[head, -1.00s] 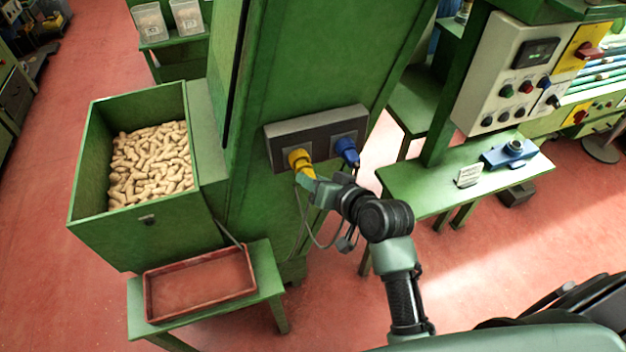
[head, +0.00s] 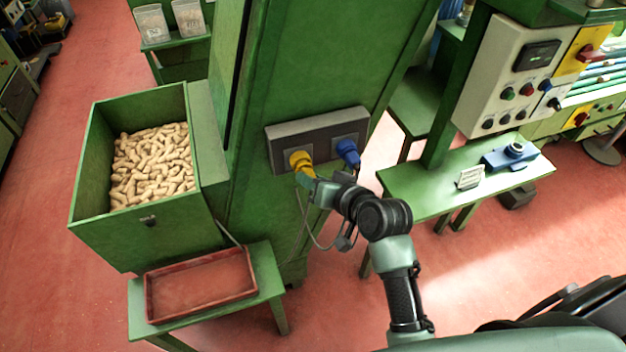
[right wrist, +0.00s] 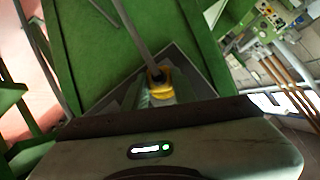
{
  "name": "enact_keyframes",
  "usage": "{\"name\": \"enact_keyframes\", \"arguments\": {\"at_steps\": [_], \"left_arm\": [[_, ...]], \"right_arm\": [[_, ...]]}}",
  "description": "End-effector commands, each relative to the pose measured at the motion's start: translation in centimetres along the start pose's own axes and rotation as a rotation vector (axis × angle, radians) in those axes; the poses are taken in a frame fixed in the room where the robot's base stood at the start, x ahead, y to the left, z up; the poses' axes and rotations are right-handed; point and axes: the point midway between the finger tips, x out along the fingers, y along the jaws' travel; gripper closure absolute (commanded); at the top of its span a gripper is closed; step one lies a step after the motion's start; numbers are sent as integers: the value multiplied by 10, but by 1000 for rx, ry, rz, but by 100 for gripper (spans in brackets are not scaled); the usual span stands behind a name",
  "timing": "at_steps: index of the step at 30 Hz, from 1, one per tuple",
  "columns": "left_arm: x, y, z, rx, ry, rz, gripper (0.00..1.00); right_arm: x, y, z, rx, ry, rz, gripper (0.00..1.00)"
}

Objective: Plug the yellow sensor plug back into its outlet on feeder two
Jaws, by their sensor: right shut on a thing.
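The yellow sensor plug (head: 301,160) is at the left outlet of the dark outlet box (head: 318,134) on the green feeder. My right gripper (head: 306,175) is shut on the plug, with its fingers just below and in front of the outlet. In the right wrist view the yellow plug (right wrist: 160,84) shows in front of the outlet plate, with a grey cable running up from it. I cannot tell whether the plug is fully seated. A blue plug (head: 347,151) sits in the right outlet. My left gripper is not in view.
A green bin (head: 143,228) of corks stands left of the feeder column. Below it a red tray (head: 200,317) rests on a green stand. To the right, a green table (head: 420,190) holds a small card (head: 470,178) and a blue device (head: 511,155).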

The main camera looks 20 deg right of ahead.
Motion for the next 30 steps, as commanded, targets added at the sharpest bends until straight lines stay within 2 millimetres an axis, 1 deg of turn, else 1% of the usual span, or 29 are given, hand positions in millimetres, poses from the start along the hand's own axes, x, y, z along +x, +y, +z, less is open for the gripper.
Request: {"name": "enact_keyframes", "arguments": {"at_steps": [20,21,22,23,30], "left_arm": [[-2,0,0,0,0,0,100],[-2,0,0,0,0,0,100],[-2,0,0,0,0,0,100],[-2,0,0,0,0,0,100],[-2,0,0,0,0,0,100]], "right_arm": [[9,0,-6,0,0,0,100],[9,0,-5,0,0,0,62],[9,0,-5,0,0,0,54],[9,0,-5,0,0,0,48],[8,0,-5,0,0,0,48]]}}
